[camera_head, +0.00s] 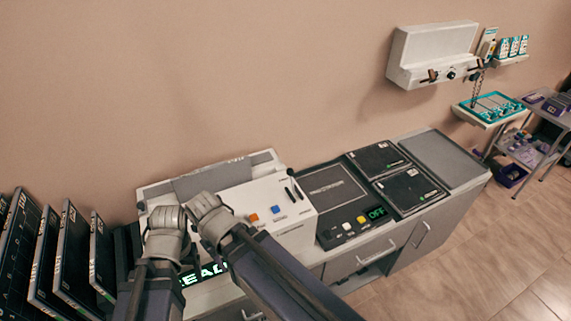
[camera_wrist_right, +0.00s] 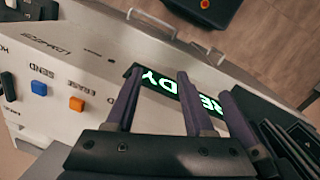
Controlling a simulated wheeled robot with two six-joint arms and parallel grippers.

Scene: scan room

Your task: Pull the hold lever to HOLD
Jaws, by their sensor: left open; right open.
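The white scanner-like console (camera_head: 262,192) stands by the wall, with an orange button, a blue button and a dark lever (camera_head: 290,194) at its right end. In the right wrist view, the black lever (camera_wrist_right: 9,86) stands at the far left, beside a partly cut-off label starting "HO". Its exact setting cannot be told. My left gripper (camera_head: 166,218) is over the console's left part, away from the lever. My right gripper (camera_head: 206,205) is beside it, left of the orange button; its open, empty fingers (camera_wrist_right: 160,85) show over the green READY display (camera_wrist_right: 185,90).
SEND (camera_wrist_right: 39,88) and ERASE (camera_wrist_right: 77,104) buttons lie between my right gripper and the lever. A dark panel with an OFF display (camera_head: 376,212) stands right of the console. Dark cassettes (camera_head: 75,250) stand upright at the left. A wall unit (camera_head: 430,55) hangs at the back right.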

